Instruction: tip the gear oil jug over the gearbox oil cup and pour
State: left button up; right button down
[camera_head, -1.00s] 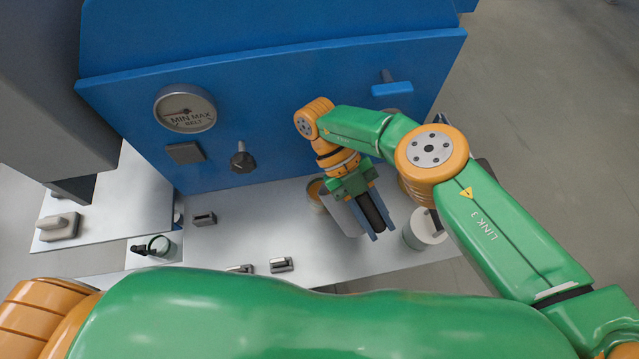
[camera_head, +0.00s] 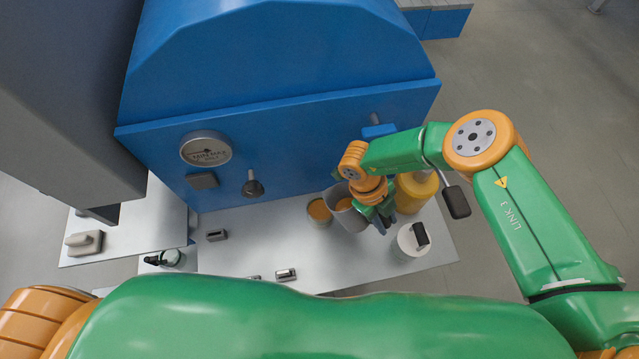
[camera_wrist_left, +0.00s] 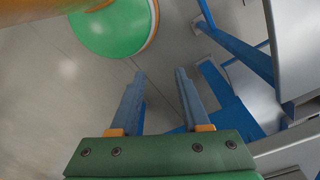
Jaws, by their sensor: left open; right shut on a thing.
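The grey jug (camera_head: 351,219) is in the head view, on the right part of the bench, with orange-brown showing in its open mouth. My right gripper (camera_head: 381,219) is shut on its right side, partly hidden by my own wrist. The gearbox oil cup (camera_head: 320,212), a small round cup with amber inside, stands just left of the jug. The jug's mouth is close beside the cup; I cannot tell its exact tilt or see any stream. My left gripper (camera_wrist_left: 160,100) is open and empty in the left wrist view, above the floor.
A yellow container (camera_head: 416,192) stands behind my right gripper, and a white canister (camera_head: 410,244) with a black top is in front of it. The blue panel (camera_head: 290,150) with gauge and knobs rises behind. The bench (camera_head: 255,235) has free room at centre.

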jog(key=y+b, duration=0.2)
jog(key=t+b, duration=0.1)
jog(key=shift+a+r+y, duration=0.25)
jog(key=shift+r+y, duration=0.05)
jog(key=shift+y, duration=0.1)
jog(key=shift+d+f+b, duration=0.15)
jog(key=shift+d+b, duration=0.1)
jog(key=shift+b, duration=0.15)
jog(key=shift+w+a+r, duration=0.1)
jog(key=shift+a+r, duration=0.15)
jog(key=shift+r, duration=0.35)
jog(key=shift+w+a+r, duration=0.1)
jog(key=shift+a+r, duration=0.15)
jog(key=shift+r, duration=0.5)
pick_arm(q)
jog(key=shift+w+d+r, duration=0.15)
jog(key=shift+w+r, duration=0.45)
jog(key=shift+r, duration=0.3)
pick_arm(e)
jog(key=shift+s+d, duration=0.2)
pick_arm(q)
jog(key=shift+s, duration=0.15)
